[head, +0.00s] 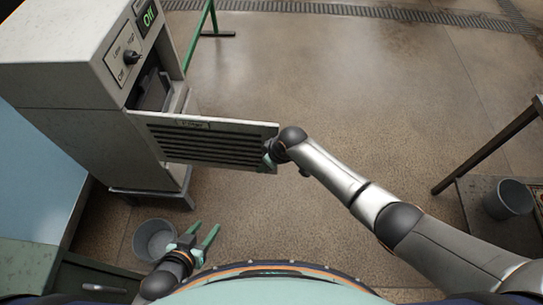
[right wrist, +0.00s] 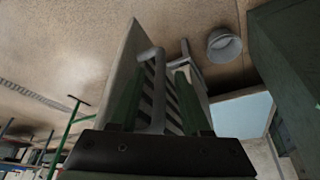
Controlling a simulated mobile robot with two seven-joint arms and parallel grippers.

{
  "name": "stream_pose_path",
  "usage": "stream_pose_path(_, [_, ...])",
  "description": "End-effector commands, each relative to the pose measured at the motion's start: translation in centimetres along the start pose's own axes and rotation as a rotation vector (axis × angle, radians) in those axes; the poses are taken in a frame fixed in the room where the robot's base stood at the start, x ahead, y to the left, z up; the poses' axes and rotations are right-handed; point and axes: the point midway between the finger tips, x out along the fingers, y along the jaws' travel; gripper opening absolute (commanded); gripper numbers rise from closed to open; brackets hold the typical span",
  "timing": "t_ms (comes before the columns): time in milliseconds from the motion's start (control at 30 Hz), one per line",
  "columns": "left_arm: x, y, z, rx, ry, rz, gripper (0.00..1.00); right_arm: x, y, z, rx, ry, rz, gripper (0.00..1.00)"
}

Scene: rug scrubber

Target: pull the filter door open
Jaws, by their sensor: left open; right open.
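The filter door (head: 217,144) is a pale slatted panel, swung well out from the grey machine (head: 65,62) and hinged at its left end. The machine's dark opening (head: 150,92) shows behind it. My right gripper (head: 271,152) is at the door's free right end, mostly hidden by its own wrist. In the right wrist view its green fingers (right wrist: 157,100) are apart, with a grey bar handle (right wrist: 157,75) of the door standing between them. Whether a finger touches the handle I cannot tell. My left gripper (head: 204,238) is open and empty, low in the head view.
A grey bucket (head: 155,239) stands on the floor beside my left gripper. A green stand (head: 208,30) is behind the machine. Another bucket (head: 508,199) and a dark table leg (head: 485,150) are at the right. The floor beyond the door is clear.

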Motion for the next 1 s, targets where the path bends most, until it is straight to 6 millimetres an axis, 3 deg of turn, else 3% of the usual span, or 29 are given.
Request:
stream_pose_path(600, [-2.0, 0.1, -2.2, 0.000, 0.000, 0.000, 0.50, -9.9, 0.0, -0.1, -0.001, 0.002, 0.002, 0.47])
stream_pose_path(800, [-2.1, 0.2, -2.3, 0.000, 0.000, 0.000, 0.50, -11.7, 0.0, 0.0, -0.001, 0.001, 0.001, 0.47])
stream_pose_path(1000, [-2.1, 0.2, -2.4, 0.000, 0.000, 0.000, 0.50, -12.0, 0.0, 0.0, 0.000, 0.000, 0.001, 0.47])
